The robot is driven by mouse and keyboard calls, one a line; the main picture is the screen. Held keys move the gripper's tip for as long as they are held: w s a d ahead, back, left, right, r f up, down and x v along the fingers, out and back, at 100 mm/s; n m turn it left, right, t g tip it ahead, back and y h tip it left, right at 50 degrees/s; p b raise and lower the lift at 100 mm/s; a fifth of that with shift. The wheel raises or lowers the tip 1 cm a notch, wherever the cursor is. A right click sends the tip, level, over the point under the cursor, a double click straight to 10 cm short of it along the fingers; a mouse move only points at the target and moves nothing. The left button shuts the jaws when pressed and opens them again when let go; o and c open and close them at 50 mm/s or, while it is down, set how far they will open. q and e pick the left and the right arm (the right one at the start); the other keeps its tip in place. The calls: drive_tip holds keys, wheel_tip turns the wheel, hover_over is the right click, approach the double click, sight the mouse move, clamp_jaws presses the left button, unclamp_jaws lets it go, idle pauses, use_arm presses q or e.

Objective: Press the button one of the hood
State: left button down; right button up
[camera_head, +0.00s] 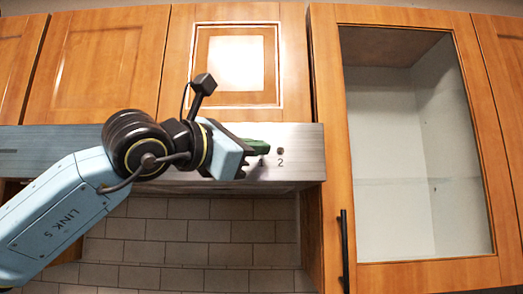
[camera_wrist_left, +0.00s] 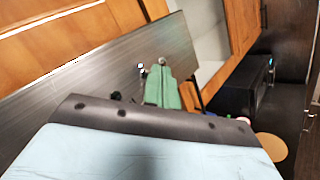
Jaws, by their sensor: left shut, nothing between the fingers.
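The hood (camera_head: 60,140) is a brushed metal band under the wooden cabinets in the head view; its front also runs diagonally across the left wrist view (camera_wrist_left: 95,72). Button two (camera_head: 280,151) is a small dark round knob above a printed "2". A printed "1" shows just left of it, and button one above that is hidden behind my fingertips. My left gripper (camera_head: 257,146) has green fingers, shut and empty, at the hood front by the "1". The green fingers (camera_wrist_left: 163,88) also show close to the panel in the left wrist view; contact cannot be told. My right gripper is out of view.
Wooden cabinet doors (camera_head: 100,65) line the wall above the hood. A glass-fronted cabinet (camera_head: 415,150) with a black handle (camera_head: 344,250) stands to the right of the hood. White tiles (camera_head: 190,235) cover the wall below.

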use_arm(q)
drive_tip(key=shift+w, duration=0.1)
drive_tip(key=shift+w, duration=0.35)
drive_tip(key=shift+w, duration=0.2)
idle(0.4)
drive_tip(key=shift+s+f+b, duration=0.15)
drive_tip(key=shift+s+b, duration=0.35)
drive_tip(key=shift+b, duration=0.1)
drive_tip(key=shift+s, duration=0.15)
